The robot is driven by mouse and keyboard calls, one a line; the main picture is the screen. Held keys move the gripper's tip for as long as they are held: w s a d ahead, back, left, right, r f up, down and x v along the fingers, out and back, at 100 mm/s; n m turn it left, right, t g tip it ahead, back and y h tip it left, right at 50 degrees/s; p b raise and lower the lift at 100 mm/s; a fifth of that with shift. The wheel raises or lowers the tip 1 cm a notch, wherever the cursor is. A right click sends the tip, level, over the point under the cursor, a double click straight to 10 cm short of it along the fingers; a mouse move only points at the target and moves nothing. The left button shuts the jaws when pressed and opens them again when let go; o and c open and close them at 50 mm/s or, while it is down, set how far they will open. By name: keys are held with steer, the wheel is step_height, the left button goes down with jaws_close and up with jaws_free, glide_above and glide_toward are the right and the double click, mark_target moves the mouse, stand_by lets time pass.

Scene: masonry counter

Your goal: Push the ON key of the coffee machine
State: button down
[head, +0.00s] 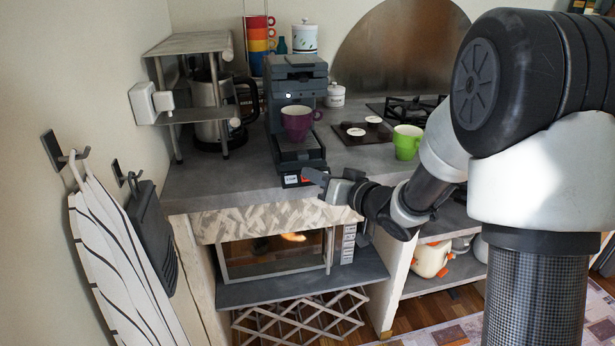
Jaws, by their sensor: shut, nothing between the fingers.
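The dark grey coffee machine (298,76) stands at the front of the grey counter. A purple mug (297,122) sits on it under the spout. The front of its base carries a small white label (291,180) and a red patch (306,178). A small round white spot (288,96) shows on the upper body. I cannot read which of these is the ON key. My gripper (316,178) is shut and empty, its tips pointing left beside the right front corner of the machine's base. Contact with the machine cannot be told.
A green mug (407,142) stands right of the machine, near a dark tray (362,131). A microwave (272,255) sits below the counter. The counter's front edge passes just under my gripper.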

steer(key=s+d+r+p, duration=0.1)
steer(key=s+r+p, duration=0.2)
steer(key=r+p, duration=0.1)
steer(key=shift+s+r, duration=0.35)
